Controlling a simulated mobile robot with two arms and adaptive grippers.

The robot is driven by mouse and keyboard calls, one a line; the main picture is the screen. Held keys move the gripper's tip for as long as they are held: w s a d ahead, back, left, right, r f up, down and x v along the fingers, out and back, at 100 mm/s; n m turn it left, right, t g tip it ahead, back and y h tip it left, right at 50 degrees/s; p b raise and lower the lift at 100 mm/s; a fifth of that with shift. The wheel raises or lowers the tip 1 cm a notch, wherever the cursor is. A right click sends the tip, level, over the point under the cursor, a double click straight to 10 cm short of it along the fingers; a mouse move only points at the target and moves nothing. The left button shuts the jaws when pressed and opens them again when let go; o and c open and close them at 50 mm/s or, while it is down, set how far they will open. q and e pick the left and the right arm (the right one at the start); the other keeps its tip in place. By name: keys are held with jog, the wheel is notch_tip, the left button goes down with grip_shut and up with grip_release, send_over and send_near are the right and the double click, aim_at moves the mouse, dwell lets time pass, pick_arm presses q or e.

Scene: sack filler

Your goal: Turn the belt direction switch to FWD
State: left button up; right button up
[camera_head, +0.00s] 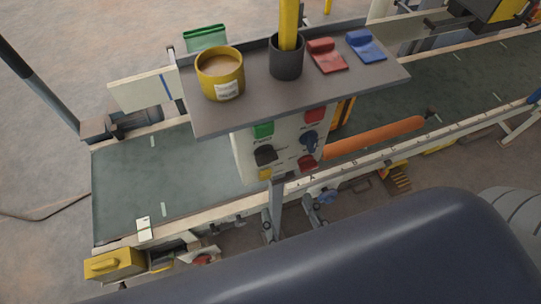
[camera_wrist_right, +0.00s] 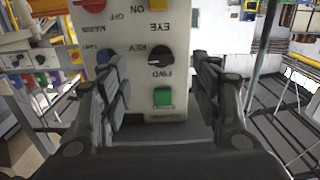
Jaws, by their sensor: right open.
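The belt direction switch is a black knob (camera_wrist_right: 160,57) on the light control panel (camera_wrist_right: 185,25), with REV and FWD lettering beside it, upside down in the wrist view. A pale mark shows at its left side; I cannot tell firmly which position it points to. In the head view the knob (camera_head: 265,155) sits below a green button (camera_head: 263,130). My right gripper (camera_wrist_right: 158,68) is open and empty, fingers spread either side of the knob's line and apart from it. I cannot make out that gripper in the head view. My left gripper is not in view.
A blue knob (camera_head: 309,138), red button (camera_head: 315,115) and red control (camera_head: 307,163) are close by on the panel. A grey shelf (camera_head: 210,120) overhangs it, carrying a yellow mug (camera_head: 222,88) and dark cup (camera_head: 286,68). The green belt (camera_head: 125,190) runs behind.

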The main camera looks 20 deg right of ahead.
aim_at(269, 163)
jog(key=w+p, duration=0.1)
jog(key=w, duration=0.2)
jog(key=w+r+p, duration=0.1)
jog(key=w+p, duration=0.1)
jog(key=w, duration=0.1)
jog(key=w+r+p, duration=0.1)
jog(key=w+p, duration=0.1)
jog(key=w, duration=0.1)
jog(key=shift+w+a, duration=0.2)
jog(key=shift+w, duration=0.15)
jog(key=shift+w+f+p, duration=0.2)
jog(key=shift+w+p, duration=0.1)
jog(key=shift+w, duration=0.3)
jog(key=shift+c, duration=1.4)
jog(key=c, duration=0.8)
